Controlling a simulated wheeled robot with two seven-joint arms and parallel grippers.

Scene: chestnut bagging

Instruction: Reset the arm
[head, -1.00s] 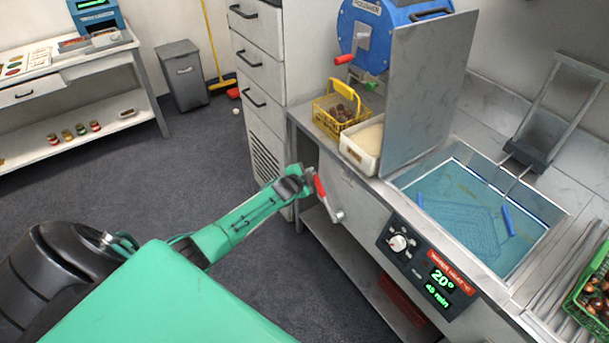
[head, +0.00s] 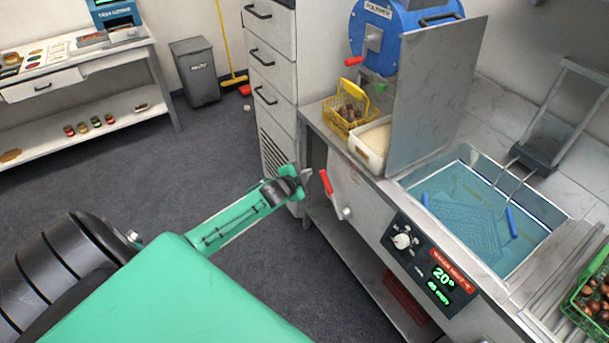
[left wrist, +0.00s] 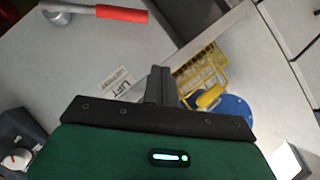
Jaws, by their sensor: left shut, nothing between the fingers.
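My left gripper (head: 306,175) is shut and empty at the end of the green left arm, in the middle of the head view. It is near the left edge of the water bath counter's front and just left of a lever with a red handle (head: 326,182), apart from it. In the left wrist view, the closed fingers (left wrist: 160,86) point up, and the red lever handle (left wrist: 120,13) shows at the top left. My right gripper is in neither view.
A water bath (head: 470,215) with a control panel (head: 430,265) is at the right. A yellow basket of chestnuts (head: 343,125) and a white bin (head: 370,145) stand on the counter by the blue machine (head: 395,35). The floor (head: 150,170) at left is clear.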

